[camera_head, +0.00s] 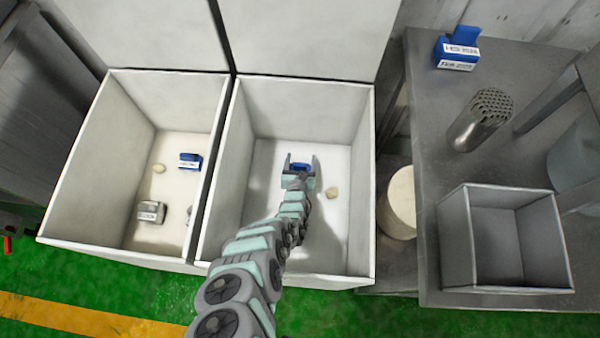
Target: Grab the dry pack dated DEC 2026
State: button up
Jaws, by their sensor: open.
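My gripper (302,165) reaches down into the right of two white bins, its two fingers spread apart. A small blue pack (301,168) shows between or just beyond the fingers; its label is hidden, and I cannot tell whether the fingers touch it. In the left bin, a blue and white pack (190,161) lies toward the back right, its print too small to read. A grey-white pack (151,212) with dark print lies near the front of that bin, also unreadable. On the grey table, a blue and white labelled item (457,54) carries text that I cannot read surely.
The left bin (75,160) and right bin (365,190) share tall walls around my arm. Pale lumps (331,193) lie on their floors. The table (425,130) holds a perforated metal cylinder (482,120) and an empty open box (505,240). A pale round drum (398,203) stands between.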

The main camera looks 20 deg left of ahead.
jog(key=shift+c, duration=0.5)
jog(key=shift+r, duration=0.1)
jog(key=c, duration=1.4)
jog(key=shift+c, duration=0.2)
